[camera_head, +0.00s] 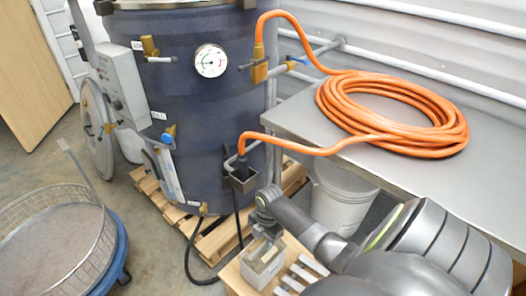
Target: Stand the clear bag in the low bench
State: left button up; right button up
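The clear bag (262,263) is a see-through, box-like bag with pale contents in its lower part. It is upright at the low bench (232,277), a light wooden piece at the bottom centre. I cannot tell whether the bag's base rests on the bench. My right gripper (266,232) comes in from the right, points down and meets the top of the bag. Its fingers look closed on the bag's top, though they are small here. My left gripper is not in view.
Pale slats (301,274) lie right of the bag. A large dark vessel (205,110) stands on a wooden pallet (222,240) behind. An orange hose (440,115) lies coiled on a grey table (300,118), with a white bucket (338,205) below. A round mesh sieve (55,250) is at left.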

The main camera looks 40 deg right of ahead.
jog(key=r, duration=0.4)
jog(key=d+r, duration=0.1)
jog(key=r, duration=0.7)
jog(key=shift+w+d+p, duration=0.15)
jog(key=shift+d+p, duration=0.15)
jog(key=shift+d, duration=0.1)
jog(key=shift+a, duration=0.1)
